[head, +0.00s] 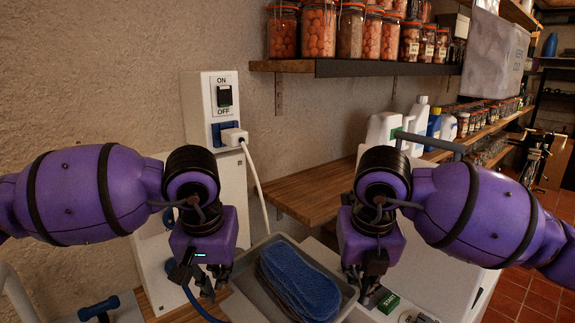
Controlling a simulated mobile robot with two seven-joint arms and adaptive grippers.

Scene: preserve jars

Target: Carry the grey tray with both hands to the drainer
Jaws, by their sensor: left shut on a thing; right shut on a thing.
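The grey tray (243,286) is in the lower middle of the head view, between my two hands. Blue ribbed pads (300,282) lie stacked in it. My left gripper (207,288) is shut on the tray's left side, and my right gripper (360,288) is shut on its right side. The fingertips' hold on the rim is partly hidden, and the tray's near edge is cut off by the frame. I cannot make out the drainer in this view.
A white switch box (209,105) with a plugged-in cable stands behind. A wooden surface (312,188) lies beyond the tray. Jars (318,32) fill the shelf above; white jugs (382,130) stand back right. A green START button (388,302) is near my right gripper.

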